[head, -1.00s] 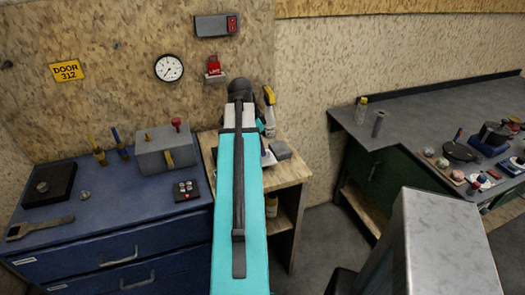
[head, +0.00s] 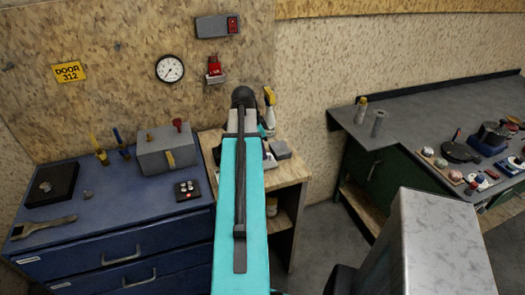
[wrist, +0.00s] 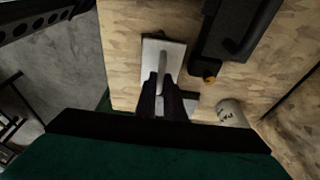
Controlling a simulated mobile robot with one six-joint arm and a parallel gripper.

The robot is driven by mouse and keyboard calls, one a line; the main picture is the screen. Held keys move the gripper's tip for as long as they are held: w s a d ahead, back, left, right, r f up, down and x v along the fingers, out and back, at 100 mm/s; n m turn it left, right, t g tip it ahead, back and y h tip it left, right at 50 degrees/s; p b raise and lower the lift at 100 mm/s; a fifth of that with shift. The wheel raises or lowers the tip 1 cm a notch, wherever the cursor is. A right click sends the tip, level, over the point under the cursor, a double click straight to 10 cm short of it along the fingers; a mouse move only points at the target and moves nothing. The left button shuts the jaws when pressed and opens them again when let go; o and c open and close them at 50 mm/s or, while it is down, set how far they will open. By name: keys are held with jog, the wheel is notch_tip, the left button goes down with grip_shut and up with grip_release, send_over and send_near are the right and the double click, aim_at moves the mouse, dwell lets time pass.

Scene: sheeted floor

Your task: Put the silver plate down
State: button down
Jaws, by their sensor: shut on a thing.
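The silver plate (wrist: 157,52) is a flat, pale grey rectangle with a raised rounded handle, seen in the wrist view over the light wooden top of the small stand (wrist: 120,60). My gripper (wrist: 165,80) is shut on the plate's handle, its two dark fingers covering the near part of it. I cannot tell whether the plate touches the wood. In the head view my turquoise arm hides the gripper and most of the plate. The wooden stand (head: 290,172) shows there, right of the blue cabinet.
In the wrist view a black case-like object (wrist: 235,30) lies right of the plate, and a pale lettered cylinder (wrist: 230,112) stands lower right. In the head view a grey block (head: 280,150) and a yellow-topped spray bottle (head: 269,110) are on the stand. The blue cabinet (head: 110,215) adjoins it.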

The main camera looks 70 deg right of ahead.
jog(key=shift+f, duration=0.4)
jog(key=shift+f, duration=0.1)
jog(key=c, duration=1.8)
grip_release()
jog(key=shift+c, duration=0.2)
jog(key=b+v, duration=0.2)
jog(key=v, duration=1)
